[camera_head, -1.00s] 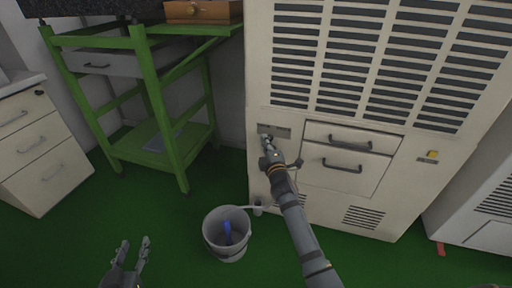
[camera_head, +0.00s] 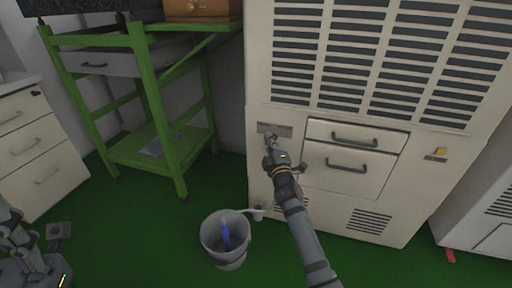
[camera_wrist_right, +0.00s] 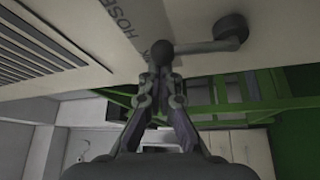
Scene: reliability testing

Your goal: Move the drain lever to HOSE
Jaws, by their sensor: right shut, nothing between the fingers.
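The word HOSE (camera_wrist_right: 118,18) is printed left of the pivot, and another word is mostly hidden at the knob. My right gripper (camera_wrist_right: 161,76) is shut and empty, its tips right at the knob; I cannot tell whether they touch. In the head view the right gripper (camera_head: 270,141) is at the machine's lower left and hides the lever. My left gripper is indistinct at lower left.
The cream machine (camera_head: 258,60) has two drawers beside my right gripper. A grey bucket (camera_head: 209,247) with a blue thing inside stands on the green floor, below a pale spout (camera_head: 245,212). A green cart (camera_head: 155,95) and white drawers (camera_head: 45,150) stand left.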

